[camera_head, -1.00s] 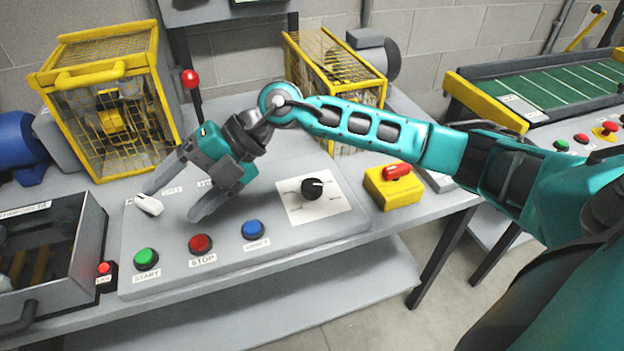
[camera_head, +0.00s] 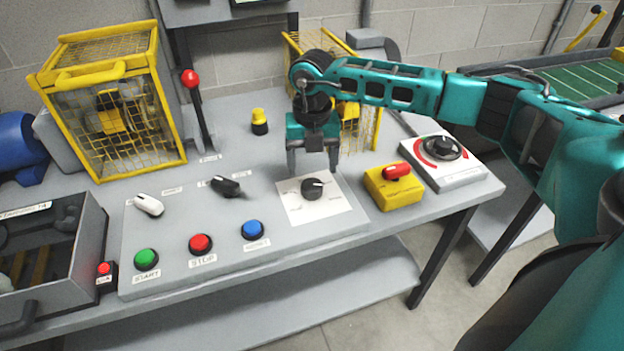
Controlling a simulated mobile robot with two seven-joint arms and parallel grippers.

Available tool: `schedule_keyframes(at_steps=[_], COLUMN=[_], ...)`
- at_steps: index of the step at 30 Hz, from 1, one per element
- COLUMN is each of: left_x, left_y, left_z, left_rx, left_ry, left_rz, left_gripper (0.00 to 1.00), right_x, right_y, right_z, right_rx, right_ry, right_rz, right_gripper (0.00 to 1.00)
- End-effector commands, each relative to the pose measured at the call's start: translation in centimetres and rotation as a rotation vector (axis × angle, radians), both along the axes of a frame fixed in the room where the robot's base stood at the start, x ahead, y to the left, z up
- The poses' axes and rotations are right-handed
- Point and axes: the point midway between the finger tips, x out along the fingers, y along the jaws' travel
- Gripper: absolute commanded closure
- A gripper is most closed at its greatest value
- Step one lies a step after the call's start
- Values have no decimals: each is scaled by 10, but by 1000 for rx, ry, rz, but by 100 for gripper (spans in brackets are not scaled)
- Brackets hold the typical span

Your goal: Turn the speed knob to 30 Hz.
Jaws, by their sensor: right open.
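The speed knob is a round black knob (camera_head: 313,189) with a light pointer line, on a white dial plate (camera_head: 300,212) at the right of the grey control panel. The pointer line points right; the scale marks are too small to read. My right gripper (camera_head: 313,172) is open and points down just above and behind the knob, its two fingers spread to either side. Whether a finger touches the knob or plate I cannot tell. My left gripper is out of view.
The panel also holds a white lever switch (camera_head: 149,205), a black selector (camera_head: 226,186), and green (camera_head: 146,259), red (camera_head: 200,244) and blue (camera_head: 253,230) buttons. A yellow box with a red switch (camera_head: 395,188) stands right of it. A red-tipped lever (camera_head: 196,100) and yellow cage (camera_head: 110,110) stand behind.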

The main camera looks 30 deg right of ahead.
Motion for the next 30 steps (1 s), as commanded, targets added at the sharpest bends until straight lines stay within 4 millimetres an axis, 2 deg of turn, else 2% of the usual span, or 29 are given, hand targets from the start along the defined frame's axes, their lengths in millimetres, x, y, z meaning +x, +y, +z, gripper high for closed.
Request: schedule_keyframes(at_steps=[3, 9, 21, 30], left_x=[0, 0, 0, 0], left_y=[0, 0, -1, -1], left_z=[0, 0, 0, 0], left_rx=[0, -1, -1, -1], left_ry=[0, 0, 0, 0], left_rz=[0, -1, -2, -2], left_gripper=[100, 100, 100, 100], right_x=[-1, 0, 0, 0], right_y=[1, 0, 1, 1], right_z=[-24, -48, -55, -54], right_rx=[1, 1, 2, 3], right_ry=[3, 0, -1, -1], right_rz=[0, 1, 2, 2], right_gripper=[24, 24, 24, 53])
